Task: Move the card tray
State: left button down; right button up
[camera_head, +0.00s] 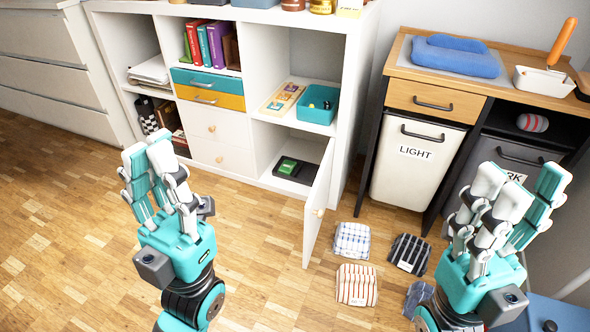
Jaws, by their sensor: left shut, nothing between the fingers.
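A black tray with a green inset (288,167) lies in the lower right compartment of the white shelf, whose door (318,208) stands open. A flat cream tray with coloured pieces (283,97) lies one compartment higher. I cannot tell for sure which of these is the card tray. My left gripper (148,160) is shut and empty, in front of the shelf and left of both trays. My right gripper (520,195) is at the right, in front of the laundry bins and away from the trays. Its fingers point up, and I see nothing held in it.
A teal bin (318,104) stands beside the cream tray. Several folded cloths (356,285) lie on the floor between my arms. The open door juts out over the floor. A light laundry bin (415,165) stands at the right.

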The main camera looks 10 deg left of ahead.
aim_at(305, 172)
jog(key=i+j+z, duration=0.1)
jog(key=z, duration=0.3)
jog(key=j+z, duration=0.1)
jog(key=z, duration=0.25)
jog(key=i+j+z, duration=0.1)
jog(key=z, duration=0.3)
jog(key=i+j+z, duration=0.15)
jog(key=j+z, duration=0.2)
jog(key=j, duration=0.45)
jog(key=i+j+z, duration=0.1)
jog(key=j+z, duration=0.2)
jog(key=j, duration=1.3)
